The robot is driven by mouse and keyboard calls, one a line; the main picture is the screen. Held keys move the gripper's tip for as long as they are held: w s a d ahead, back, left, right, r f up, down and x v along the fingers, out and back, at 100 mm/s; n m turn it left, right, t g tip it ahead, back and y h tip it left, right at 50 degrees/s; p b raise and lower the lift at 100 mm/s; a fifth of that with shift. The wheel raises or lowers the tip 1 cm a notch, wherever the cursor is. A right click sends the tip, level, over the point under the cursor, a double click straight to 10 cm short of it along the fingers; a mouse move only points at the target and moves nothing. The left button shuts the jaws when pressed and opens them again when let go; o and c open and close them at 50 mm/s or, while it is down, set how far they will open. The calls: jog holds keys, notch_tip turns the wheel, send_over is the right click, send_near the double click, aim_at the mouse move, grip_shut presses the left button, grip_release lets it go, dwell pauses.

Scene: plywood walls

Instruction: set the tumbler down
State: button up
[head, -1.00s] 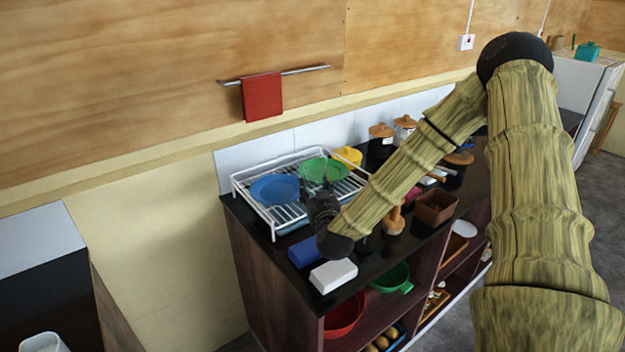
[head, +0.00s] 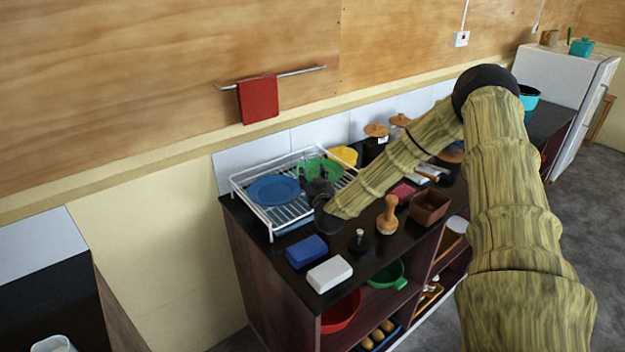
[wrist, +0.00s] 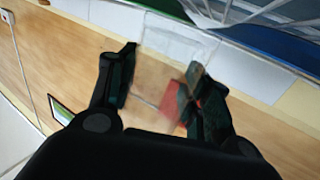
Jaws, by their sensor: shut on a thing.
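The tumbler (wrist: 163,78) looks like clear, see-through glass, and the wall shows blurred through it in the wrist view. It is between the two dark fingers of my gripper (wrist: 161,62), which is shut on it. In the head view my gripper (head: 318,172) is over the right front part of the white wire dish rack (head: 262,212), beside the green plate (head: 312,167). I cannot make out the tumbler itself in the head view, nor whether it touches anything below.
A blue plate (head: 274,190) lies on the rack's left. A blue block (head: 306,252), a white block (head: 329,273), a small dark-based item (head: 358,241), a wooden pestle-like tool (head: 388,215) and a brown box (head: 429,207) stand on the dark counter. Canisters stand behind my arm.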

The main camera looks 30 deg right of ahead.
jog(key=shift+f+p, duration=0.35)
jog(key=shift+f, duration=0.65)
jog(key=shift+f, duration=0.2)
jog(key=o, duration=1.2)
jog(key=shift+r, duration=0.15)
